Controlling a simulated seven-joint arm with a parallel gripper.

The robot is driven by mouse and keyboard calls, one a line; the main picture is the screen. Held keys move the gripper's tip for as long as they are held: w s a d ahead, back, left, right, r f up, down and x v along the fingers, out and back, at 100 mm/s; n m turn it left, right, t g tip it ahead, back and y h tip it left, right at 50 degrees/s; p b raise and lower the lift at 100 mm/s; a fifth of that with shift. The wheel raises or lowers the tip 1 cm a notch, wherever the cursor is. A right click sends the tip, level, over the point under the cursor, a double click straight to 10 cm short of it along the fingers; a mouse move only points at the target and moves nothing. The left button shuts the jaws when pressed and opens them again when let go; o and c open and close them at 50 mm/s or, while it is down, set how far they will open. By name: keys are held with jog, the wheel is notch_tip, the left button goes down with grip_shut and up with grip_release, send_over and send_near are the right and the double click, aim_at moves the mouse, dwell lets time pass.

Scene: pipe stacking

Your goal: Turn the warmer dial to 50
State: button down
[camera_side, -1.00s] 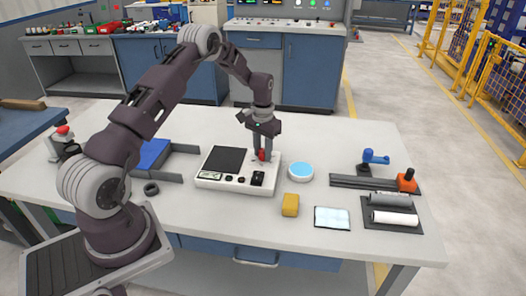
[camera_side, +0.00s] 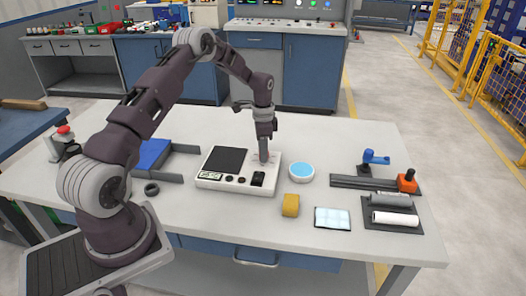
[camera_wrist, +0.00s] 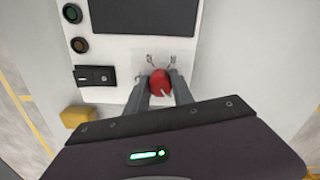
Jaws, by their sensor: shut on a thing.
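The warmer (camera_side: 211,184) is a white box on the table with a dark plate (camera_side: 225,160) on top and small controls along its front edge. Its red dial (camera_wrist: 160,83) shows in the wrist view, with a pale pointer mark toward the lower right of the picture. Small marks stand around the dial, too small to read. My gripper (camera_side: 264,158) points down at the right part of the warmer. In the wrist view my gripper (camera_wrist: 159,86) is shut on the red dial, one finger on each side. In the side view the fingers hide most of the dial.
A round blue-topped dish (camera_side: 301,171) stands just right of the warmer. A yellow block (camera_side: 290,205) and a pale pad (camera_side: 332,218) lie in front. A blue tray (camera_side: 153,154) is at left. A black rail (camera_side: 350,182) is at right.

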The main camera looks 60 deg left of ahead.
jog(key=shift+m, duration=0.5)
jog(key=c, duration=1.1)
grip_release()
jog(key=shift+r, duration=0.15)
notch_tip(320, 180, up, 7)
jog(key=shift+f, duration=0.15)
